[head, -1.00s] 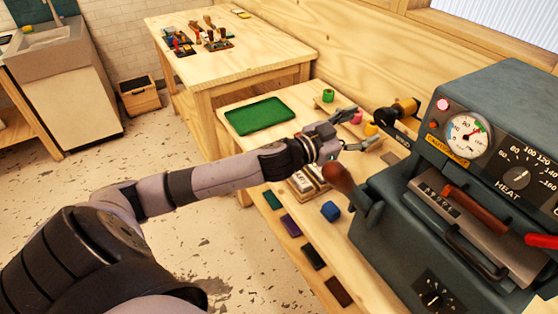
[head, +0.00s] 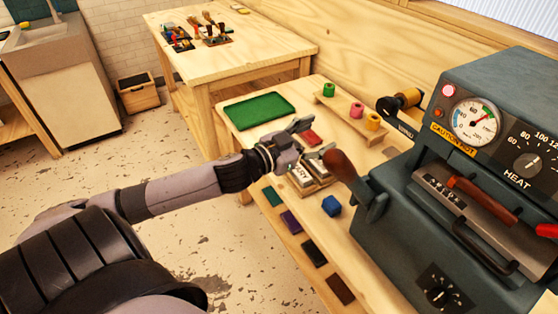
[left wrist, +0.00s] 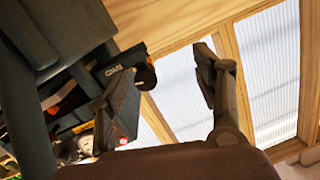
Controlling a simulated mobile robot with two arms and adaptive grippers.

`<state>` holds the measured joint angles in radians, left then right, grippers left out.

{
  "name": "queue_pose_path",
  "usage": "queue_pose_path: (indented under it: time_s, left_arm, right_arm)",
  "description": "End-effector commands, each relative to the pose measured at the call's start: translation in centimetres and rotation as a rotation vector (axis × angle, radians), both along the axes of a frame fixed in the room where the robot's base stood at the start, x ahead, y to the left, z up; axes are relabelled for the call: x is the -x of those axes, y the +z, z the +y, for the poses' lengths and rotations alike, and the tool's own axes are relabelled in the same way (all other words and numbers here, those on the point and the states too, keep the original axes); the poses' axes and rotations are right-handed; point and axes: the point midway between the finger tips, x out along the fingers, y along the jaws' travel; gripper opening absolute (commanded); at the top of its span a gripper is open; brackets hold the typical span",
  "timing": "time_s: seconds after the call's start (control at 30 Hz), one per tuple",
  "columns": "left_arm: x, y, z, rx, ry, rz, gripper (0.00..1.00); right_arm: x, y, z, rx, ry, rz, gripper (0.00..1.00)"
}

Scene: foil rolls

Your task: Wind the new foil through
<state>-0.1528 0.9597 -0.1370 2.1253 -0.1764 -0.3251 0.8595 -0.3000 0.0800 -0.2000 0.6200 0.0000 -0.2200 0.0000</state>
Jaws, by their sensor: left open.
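Green (head: 329,90), pink (head: 357,110) and yellow (head: 373,121) foil rolls stand in a row on a small wooden rack at the back of the bench. A gold-brown roll (head: 407,97) sits on a dark holder at the left side of the stamping machine (head: 480,85). My left gripper (head: 315,138) is open and empty, left of and nearer than the rolls; a red block (head: 312,137) shows between its fingers. In the left wrist view its open fingers (left wrist: 160,62) point toward the window, with the machine's dark bracket (left wrist: 115,68) at left. My right gripper is out of view.
The machine's wooden-knobbed lever (head: 340,166) juts out near my gripper. Another table (head: 260,58) with tools stands behind.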

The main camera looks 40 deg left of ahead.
Motion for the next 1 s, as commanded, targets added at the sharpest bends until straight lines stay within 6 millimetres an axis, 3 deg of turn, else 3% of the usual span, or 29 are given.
queue_pose_path:
  time_s: [0.47, 1.0]
  left_arm:
    - [-1.0, -8.4, 4.8, -0.021, 0.125, 0.124, 0.61]
    - [0.4, -18.3, 8.6, -0.046, 0.232, 0.28, 0.61]
  right_arm:
    - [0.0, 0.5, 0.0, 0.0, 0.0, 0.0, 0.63]
    - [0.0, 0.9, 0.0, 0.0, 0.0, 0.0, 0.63]
